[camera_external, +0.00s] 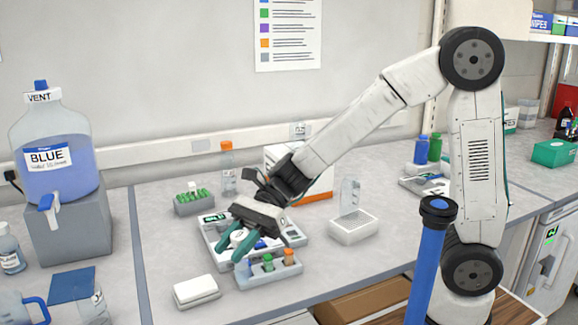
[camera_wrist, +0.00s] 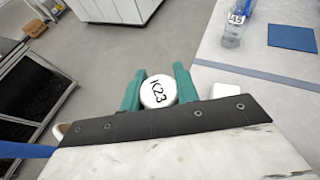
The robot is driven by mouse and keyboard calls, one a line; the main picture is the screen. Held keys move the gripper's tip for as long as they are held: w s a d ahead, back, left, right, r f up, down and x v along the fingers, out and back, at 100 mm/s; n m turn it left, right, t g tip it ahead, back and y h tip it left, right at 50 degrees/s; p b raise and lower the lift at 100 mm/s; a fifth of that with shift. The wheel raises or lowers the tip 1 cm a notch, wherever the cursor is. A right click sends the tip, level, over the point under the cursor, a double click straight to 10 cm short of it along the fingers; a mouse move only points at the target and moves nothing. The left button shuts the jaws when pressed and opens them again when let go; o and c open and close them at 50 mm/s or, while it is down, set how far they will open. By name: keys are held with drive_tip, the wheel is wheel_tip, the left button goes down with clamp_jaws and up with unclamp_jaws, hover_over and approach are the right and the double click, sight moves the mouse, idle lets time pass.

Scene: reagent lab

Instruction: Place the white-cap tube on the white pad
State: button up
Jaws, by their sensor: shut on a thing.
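My gripper (camera_external: 234,246) has teal fingers shut on the white-cap tube (camera_external: 238,237). In the wrist view, the round white cap marked K23 (camera_wrist: 158,92) sits between the fingertips (camera_wrist: 157,90); the tube's body is hidden behind it. The gripper is over the left end of a small grey rack (camera_external: 262,280), which holds blue, green and orange caps. The white pad (camera_external: 196,291) lies on the bench, left of and nearer the camera than the rack. A white edge in the wrist view (camera_wrist: 225,91) may be this pad.
A grey tray (camera_external: 208,235) with a device lies behind the gripper. A green-topped rack (camera_external: 193,201), an orange-capped bottle (camera_external: 227,168) and a clear-lidded white box (camera_external: 353,226) stand around it. The blue liquid jug (camera_external: 52,150) is far left. Bench around the pad is clear.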

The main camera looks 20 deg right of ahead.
drive_tip(key=w+a+f, duration=0.4)
drive_tip(key=w+a, duration=0.4)
drive_tip(key=a, duration=0.1)
drive_tip(key=shift+w+f, duration=0.15)
drive_tip(key=shift+f, duration=0.15)
drive_tip(key=shift+f, duration=0.1)
drive_tip(key=o, duration=0.9)
drive_tip(key=v, duration=1.2)
drive_tip(key=shift+d, duration=0.1)
